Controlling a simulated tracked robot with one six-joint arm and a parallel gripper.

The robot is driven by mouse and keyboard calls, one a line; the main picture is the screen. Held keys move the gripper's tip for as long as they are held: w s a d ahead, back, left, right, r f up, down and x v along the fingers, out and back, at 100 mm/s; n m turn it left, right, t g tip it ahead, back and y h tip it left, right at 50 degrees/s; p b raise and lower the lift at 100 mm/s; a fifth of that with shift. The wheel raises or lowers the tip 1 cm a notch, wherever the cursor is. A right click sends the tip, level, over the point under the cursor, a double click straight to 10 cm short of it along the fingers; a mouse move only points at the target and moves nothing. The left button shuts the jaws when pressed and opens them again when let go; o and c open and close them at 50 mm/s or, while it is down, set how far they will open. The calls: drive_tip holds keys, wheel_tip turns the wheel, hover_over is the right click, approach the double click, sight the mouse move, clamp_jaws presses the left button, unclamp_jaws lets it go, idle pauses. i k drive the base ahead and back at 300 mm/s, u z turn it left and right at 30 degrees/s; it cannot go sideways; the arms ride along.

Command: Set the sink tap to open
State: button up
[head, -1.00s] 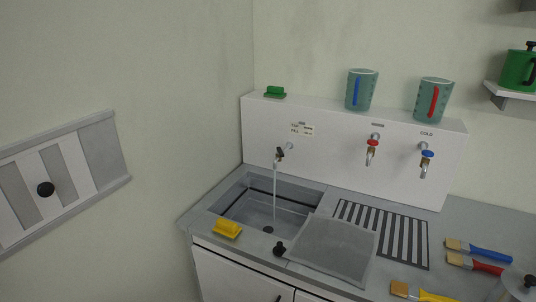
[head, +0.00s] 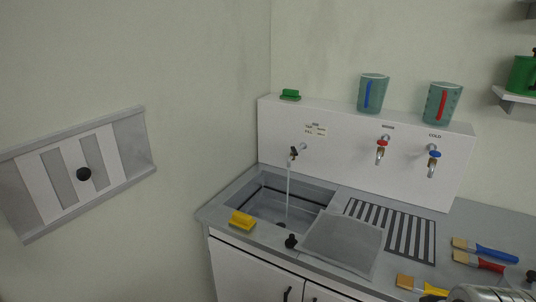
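The sink tap (head: 293,153) is on the white back panel above the basin, in the head view. It has a small dark handle or spout, too small to make out which. A thin pale stream of water (head: 288,190) runs from it down into the grey sink basin (head: 262,212). A small label (head: 316,130) is beside the tap. I cannot make out my gripper in the head view. A grey metallic shape (head: 490,294) is cut off at the bottom right, and I cannot tell what it is.
A yellow block (head: 242,221) sits on the sink's front rim. A grey plate (head: 342,243) lies beside the basin. Brushes (head: 480,262) lie on the right counter. A striped panel (head: 60,180) is on the left wall.

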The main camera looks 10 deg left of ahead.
sight(293, 150)
drive_tip(key=u, duration=1.5)
drive_tip(key=i, duration=1)
